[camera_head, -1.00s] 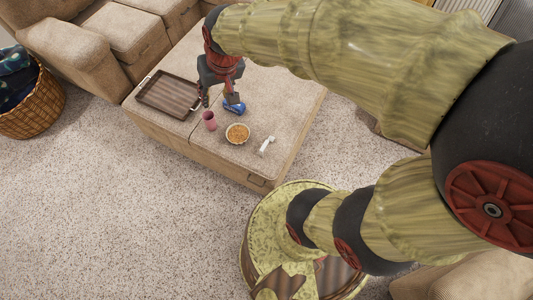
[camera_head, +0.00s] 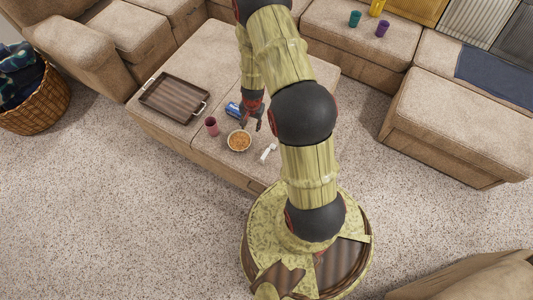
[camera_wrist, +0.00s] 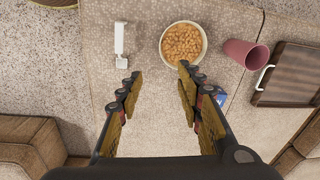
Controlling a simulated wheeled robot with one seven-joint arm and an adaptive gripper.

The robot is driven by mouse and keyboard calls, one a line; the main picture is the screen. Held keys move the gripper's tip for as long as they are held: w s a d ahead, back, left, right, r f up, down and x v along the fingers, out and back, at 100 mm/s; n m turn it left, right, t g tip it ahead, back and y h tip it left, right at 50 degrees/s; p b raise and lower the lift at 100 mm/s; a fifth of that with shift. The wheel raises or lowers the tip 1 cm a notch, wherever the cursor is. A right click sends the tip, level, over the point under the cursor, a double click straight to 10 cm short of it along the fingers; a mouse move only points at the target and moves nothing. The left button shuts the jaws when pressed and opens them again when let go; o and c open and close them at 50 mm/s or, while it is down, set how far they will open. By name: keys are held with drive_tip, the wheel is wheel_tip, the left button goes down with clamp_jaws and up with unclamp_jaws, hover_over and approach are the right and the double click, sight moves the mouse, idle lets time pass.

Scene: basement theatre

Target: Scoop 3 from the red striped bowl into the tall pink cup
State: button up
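The bowl (camera_head: 230,147) is full of orange-brown pieces and stands on the beige ottoman; it also shows at the top of the wrist view (camera_wrist: 163,48). Its stripes are too small to make out. The pink cup (camera_head: 212,126) stands left of it; in the wrist view the cup (camera_wrist: 240,52) is right of the bowl. A small white scoop-like tool (camera_head: 268,152) lies right of the bowl, and at upper left in the wrist view (camera_wrist: 119,38). My gripper (camera_wrist: 158,76) is open and empty above the ottoman, its fingertips spread below the bowl and tool in that view.
A blue can-like object (camera_head: 232,108) lies behind the bowl, partly hidden by a finger in the wrist view (camera_wrist: 221,96). A brown tray (camera_head: 173,98) with pale handles lies at the ottoman's left. Teal and purple cups (camera_head: 383,28) stand on the sofa behind.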

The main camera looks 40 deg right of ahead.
drive_tip(key=m+g, duration=0.1)
drive_tip(key=m, duration=0.1)
hover_over(267, 152)
drive_tip(key=w, duration=0.1)
drive_tip(key=f, duration=1.1)
drive_tip(key=shift+a+f, duration=0.25)
wheel_tip(267, 152, down, 3)
drive_tip(key=shift+s+r+b, duration=0.1)
drive_tip(key=shift+r+b, duration=0.05)
drive_tip(key=shift+b, duration=0.25)
drive_tip(key=f+b, duration=0.1)
drive_tip(key=f, duration=0.1)
drive_tip(key=f+b, duration=0.1)
drive_tip(key=f, duration=0.1)
drive_tip(key=shift+s+d+b, duration=0.2)
drive_tip(key=shift+s+b, duration=0.1)
drive_tip(key=shift+f, duration=0.6)
clamp_jaws()
